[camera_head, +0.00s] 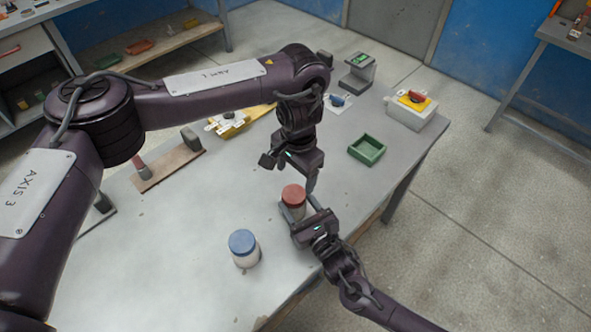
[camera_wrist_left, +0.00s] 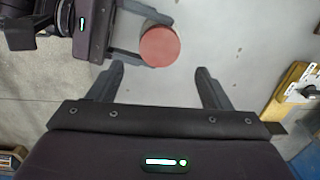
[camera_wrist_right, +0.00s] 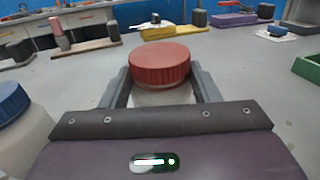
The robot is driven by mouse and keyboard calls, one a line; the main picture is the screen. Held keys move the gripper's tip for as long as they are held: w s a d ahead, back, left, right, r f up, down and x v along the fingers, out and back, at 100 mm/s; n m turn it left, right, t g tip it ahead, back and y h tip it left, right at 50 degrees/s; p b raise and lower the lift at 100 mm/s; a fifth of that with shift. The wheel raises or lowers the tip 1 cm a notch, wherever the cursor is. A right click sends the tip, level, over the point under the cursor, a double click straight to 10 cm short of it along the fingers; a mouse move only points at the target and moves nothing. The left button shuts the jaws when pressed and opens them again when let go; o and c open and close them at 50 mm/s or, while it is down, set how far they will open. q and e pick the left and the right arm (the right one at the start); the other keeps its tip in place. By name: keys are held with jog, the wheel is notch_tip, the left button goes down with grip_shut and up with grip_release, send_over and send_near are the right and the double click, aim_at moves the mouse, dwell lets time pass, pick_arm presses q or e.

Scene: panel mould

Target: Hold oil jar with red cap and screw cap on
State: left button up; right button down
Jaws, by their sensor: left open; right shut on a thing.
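The oil jar (camera_head: 293,212) stands upright on the table, with its red cap (camera_head: 293,194) sitting on top. My right gripper (camera_head: 294,214) is shut on the jar's body below the cap. In the right wrist view the red cap (camera_wrist_right: 160,66) shows between and above the fingers, with part of the pale jar (camera_wrist_right: 160,97) below it. My left gripper (camera_head: 288,172) is open and empty, above and behind the jar. In the left wrist view the red cap (camera_wrist_left: 159,46) lies beyond the open fingers (camera_wrist_left: 168,82). Whether the cap is threaded tight cannot be told.
A jar with a blue cap (camera_head: 243,242) stands left of the held jar. A green tray (camera_head: 367,150), a white box with a yellow and red top (camera_head: 410,110) and a grey device (camera_head: 358,72) stand on the table's far right. A wooden board (camera_head: 168,170) lies at left.

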aim_at(293, 194)
pick_arm(q)
notch_tip(293, 194, down, 8)
jog(key=shift+w+a+r, duration=0.1)
jog(key=shift+a+r, duration=0.05)
jog(key=shift+r, duration=0.1)
jog(key=shift+c, duration=0.3)
jog(key=c, duration=0.9)
jog(key=m, duration=0.4)
jog(key=shift+c, duration=0.2)
jog(key=m, duration=0.5)
jog(key=shift+m, duration=0.4)
jog(key=o, duration=1.1)
jog(key=shift+c, duration=0.2)
